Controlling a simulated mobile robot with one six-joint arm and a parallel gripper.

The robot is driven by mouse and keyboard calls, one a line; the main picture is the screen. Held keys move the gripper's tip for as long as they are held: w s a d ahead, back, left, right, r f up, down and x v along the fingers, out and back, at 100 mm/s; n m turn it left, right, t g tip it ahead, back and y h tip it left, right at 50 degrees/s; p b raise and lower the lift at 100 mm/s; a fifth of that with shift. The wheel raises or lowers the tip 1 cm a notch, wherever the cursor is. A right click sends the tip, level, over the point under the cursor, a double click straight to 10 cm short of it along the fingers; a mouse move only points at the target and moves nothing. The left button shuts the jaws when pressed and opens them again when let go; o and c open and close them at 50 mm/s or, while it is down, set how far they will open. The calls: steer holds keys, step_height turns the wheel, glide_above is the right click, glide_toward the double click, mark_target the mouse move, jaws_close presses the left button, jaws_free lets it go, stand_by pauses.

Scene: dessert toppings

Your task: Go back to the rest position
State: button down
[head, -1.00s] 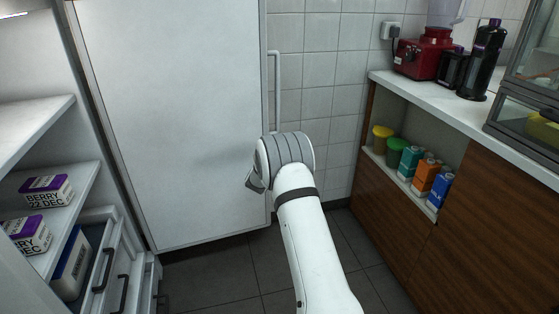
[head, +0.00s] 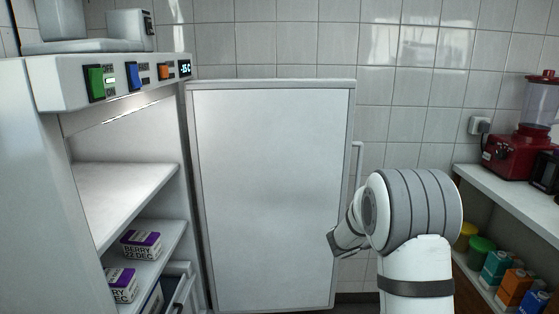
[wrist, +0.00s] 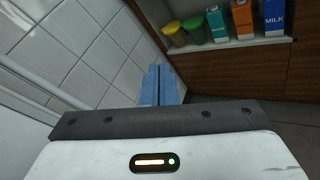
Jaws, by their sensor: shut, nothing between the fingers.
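My gripper shows in the wrist view as two blue fingers (wrist: 160,85) pressed side by side, shut and empty. In the head view my white arm with a grey ribbed joint stands at the lower right. The wrist end (head: 344,240) points left, in front of the white door's right edge; the fingertips are hard to make out there. The arm looks bent and raised, and nothing hangs from it.
A large white door (head: 265,200) with a handle (head: 357,165) stands open beside a white cabinet whose shelves hold berry boxes (head: 141,245). At right, a counter (head: 510,195) carries a red blender (head: 515,150); cartons (head: 497,266) and a green tub (head: 481,250) sit below it.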

steer(key=s+a+r+m+g+y+p, duration=0.25)
steer(key=s+r+m+p, duration=0.35)
steer(key=s, duration=0.5)
steer(key=s+a+r+m+g+y+p, duration=0.25)
steer(key=s+r+m+g, duration=0.2)
steer(key=s+r, duration=0.5)
steer(key=s+a+r+m+y+p, duration=0.2)
steer(key=s+a+m+y+p, duration=0.2)
steer(key=s+a, duration=0.2)
steer(key=s+a+r+m+t+y+p, duration=0.1)
steer(key=s+a+r+m+y+p, duration=0.2)
steer(key=s+a, duration=0.4)
steer(key=s+m+y+p, duration=0.1)
steer(key=s+p, duration=0.1)
steer(key=shift+s+a, duration=0.25)
steer(key=shift+s, duration=0.05)
steer(key=shift+a+m, duration=0.1)
steer(key=shift+m, duration=0.15)
